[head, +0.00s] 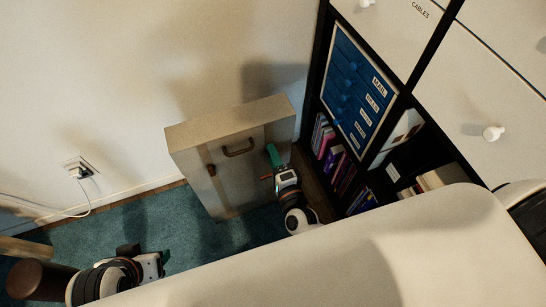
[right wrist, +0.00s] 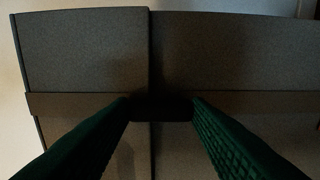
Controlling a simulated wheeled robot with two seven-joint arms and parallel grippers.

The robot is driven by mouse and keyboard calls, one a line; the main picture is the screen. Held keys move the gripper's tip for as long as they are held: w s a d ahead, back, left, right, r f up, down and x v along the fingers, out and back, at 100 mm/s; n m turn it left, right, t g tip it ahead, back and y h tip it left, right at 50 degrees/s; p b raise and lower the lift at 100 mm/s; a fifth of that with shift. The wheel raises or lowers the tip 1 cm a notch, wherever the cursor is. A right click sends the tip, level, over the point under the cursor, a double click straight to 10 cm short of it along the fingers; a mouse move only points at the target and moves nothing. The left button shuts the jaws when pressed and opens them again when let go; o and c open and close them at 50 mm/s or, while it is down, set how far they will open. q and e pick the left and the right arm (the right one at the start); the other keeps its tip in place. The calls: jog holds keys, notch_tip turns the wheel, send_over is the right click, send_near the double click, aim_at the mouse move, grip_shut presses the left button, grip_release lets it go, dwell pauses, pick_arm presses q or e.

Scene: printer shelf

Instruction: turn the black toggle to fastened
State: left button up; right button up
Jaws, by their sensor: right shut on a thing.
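A grey-beige case (head: 225,180) stands upright against the wall, with a dark handle (head: 239,150) on its face. My right gripper (head: 273,156), with green fingers, is at the right part of this face. In the right wrist view, its fingers are on both ends of the black toggle (right wrist: 160,109), shut on it. The toggle lies across the vertical seam, in line with a horizontal band (right wrist: 75,104). The gripper hides the toggle in the head view. My left gripper (head: 128,251) is low at the left, away from the case; its jaw opening is unclear.
A black shelf with books (head: 335,160), a blue drawer unit (head: 355,90) and white drawers (head: 500,110) stands right of the case. A small brown fitting (head: 211,169) is on the case's left part. A plugged-in socket (head: 78,169) is on the wall. Teal carpet (head: 180,228) is open at left.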

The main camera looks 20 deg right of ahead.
pick_arm(q)
jog(key=shift+w+d+r, duration=0.1)
jog(key=shift+w, duration=0.15)
pick_arm(e)
jog(key=o, duration=1)
pick_arm(q)
jog(key=shift+s+a+r+g+p, duration=0.1)
jog(key=shift+s+a+g+p, duration=0.2)
jog(key=shift+s, duration=0.35)
jog(key=shift+s+a+r+g+p, duration=0.1)
jog(key=shift+s+g+p, duration=0.25)
jog(key=shift+s, duration=0.25)
pick_arm(e)
jog(key=s, duration=1.2)
jog(key=shift+d, duration=0.2)
